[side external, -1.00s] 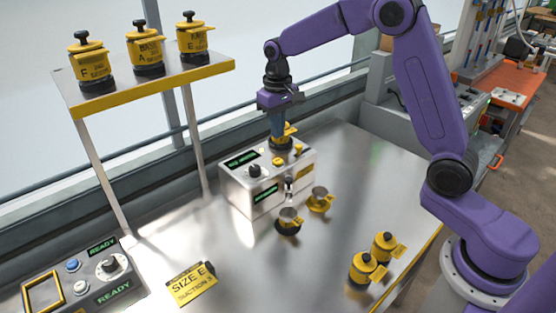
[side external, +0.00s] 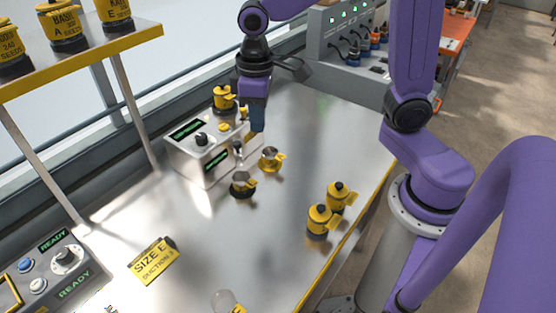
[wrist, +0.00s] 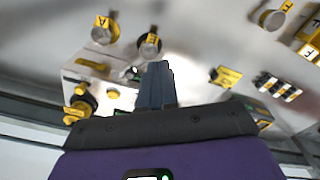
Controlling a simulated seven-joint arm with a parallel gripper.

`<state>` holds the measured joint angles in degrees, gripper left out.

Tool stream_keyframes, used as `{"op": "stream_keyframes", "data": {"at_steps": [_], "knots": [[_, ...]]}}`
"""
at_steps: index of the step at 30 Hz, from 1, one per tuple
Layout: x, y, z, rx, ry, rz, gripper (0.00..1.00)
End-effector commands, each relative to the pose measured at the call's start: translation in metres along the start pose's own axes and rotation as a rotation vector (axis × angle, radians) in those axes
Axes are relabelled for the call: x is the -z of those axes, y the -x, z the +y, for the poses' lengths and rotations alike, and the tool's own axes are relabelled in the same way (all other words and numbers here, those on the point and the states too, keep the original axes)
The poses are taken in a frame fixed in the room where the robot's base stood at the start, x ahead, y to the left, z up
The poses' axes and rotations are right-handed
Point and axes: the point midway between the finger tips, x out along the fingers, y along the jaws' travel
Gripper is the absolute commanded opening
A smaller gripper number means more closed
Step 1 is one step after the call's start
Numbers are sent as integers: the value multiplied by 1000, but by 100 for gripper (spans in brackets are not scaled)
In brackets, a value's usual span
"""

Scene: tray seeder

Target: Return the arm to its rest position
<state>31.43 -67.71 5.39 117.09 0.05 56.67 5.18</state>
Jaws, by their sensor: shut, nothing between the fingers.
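My gripper (side external: 257,126) is shut and empty, pointing down in the air beside the right end of the grey-white seeder box (side external: 190,165). In the wrist view its dark fingers (wrist: 156,84) are together with nothing between them. A yellow canister (side external: 224,98) sits on top of the box, to the left of my gripper and apart from it. It also shows in the wrist view (wrist: 84,100). The arm is bent over the table, and its upper part runs out of the top of the side view.
Two metal cups with yellow tags (side external: 242,184) (side external: 270,158) stand before the box. Two yellow canisters (side external: 320,222) (side external: 337,196) stand near the right table edge. A shelf (side external: 100,62) with canisters is at left. A grey panel (side external: 345,65) stands behind.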

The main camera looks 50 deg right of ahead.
Motion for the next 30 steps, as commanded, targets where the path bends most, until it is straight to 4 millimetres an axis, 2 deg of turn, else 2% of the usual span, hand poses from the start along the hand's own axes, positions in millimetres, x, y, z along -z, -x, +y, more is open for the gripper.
{"op": "stream_keyframes", "data": {"at_steps": [3, 9, 15, 18, 24, 30], "knots": [[-35, 2, -18, 2, 107, 4, 0], [-96, 0, -40, 5, 282, 8, 0], [-152, -6, -50, 9, 443, 13, 0], [-173, -10, -52, 10, 500, 13, 0], [-190, -13, -53, 12, 554, 15, 0], [-191, -13, -53, 12, 557, 14, 0]]}}
